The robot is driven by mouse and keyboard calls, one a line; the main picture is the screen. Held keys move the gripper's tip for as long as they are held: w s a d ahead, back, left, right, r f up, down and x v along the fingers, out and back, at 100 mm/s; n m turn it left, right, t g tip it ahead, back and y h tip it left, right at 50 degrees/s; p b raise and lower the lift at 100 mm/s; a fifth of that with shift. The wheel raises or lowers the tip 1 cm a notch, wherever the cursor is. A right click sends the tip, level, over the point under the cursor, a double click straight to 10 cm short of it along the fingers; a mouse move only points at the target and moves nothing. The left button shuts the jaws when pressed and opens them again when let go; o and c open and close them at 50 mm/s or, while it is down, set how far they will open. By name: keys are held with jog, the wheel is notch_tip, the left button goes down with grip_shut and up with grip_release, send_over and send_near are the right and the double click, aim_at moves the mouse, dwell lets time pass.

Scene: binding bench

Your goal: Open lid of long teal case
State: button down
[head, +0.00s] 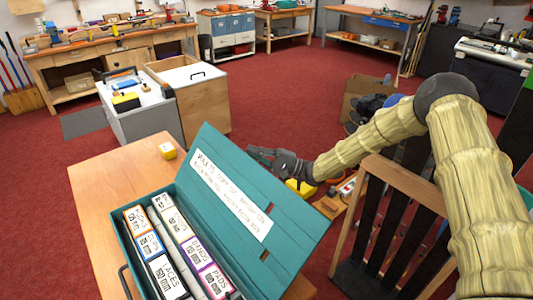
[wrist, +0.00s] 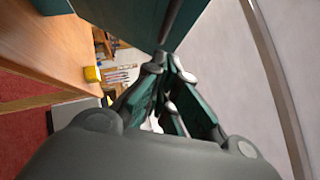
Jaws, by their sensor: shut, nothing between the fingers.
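The long teal case (head: 122,238) sits on a wooden table with its lid (head: 248,222) raised and leaning back to the right. A white label (head: 232,192) is on the lid's inner face. Several small labelled boxes stand in rows inside the case. My gripper (head: 253,154) is by the lid's upper far edge; I cannot tell whether it touches. In the wrist view the shut fingers (wrist: 168,68) hold nothing, and a teal surface (wrist: 130,15), probably the lid, lies just ahead of them.
A small yellow block (head: 167,151) lies on the wooden table (head: 95,190) behind the case. A grey and wooden cabinet (head: 205,110) stands beyond. A slatted wooden rack (head: 385,225) is at the right, beneath my arm.

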aim_at(225, 155)
jog(key=a, duration=0.1)
jog(key=s+a+r+p, duration=0.1)
jog(key=s+a, duration=0.1)
jog(key=shift+r+p, duration=0.35)
jog(key=s+a+r+n+h+p, duration=0.1)
jog(key=a+r, duration=0.1)
jog(key=s+a+r+n+g+h, duration=0.1)
jog(key=r, duration=0.1)
jog(key=s+a+r+n+p, duration=0.1)
jog(key=a+r+n, duration=0.1)
jog(key=r, duration=0.1)
jog(key=shift+s+a+g+h+p, duration=0.3)
jog(key=shift+s+a+g+h, duration=0.05)
jog(key=shift+g+h, duration=0.05)
jog(key=shift+s+a+r, duration=0.1)
jog(key=shift+s+a, duration=0.1)
jog(key=shift+a, duration=0.05)
dwell(0.3)
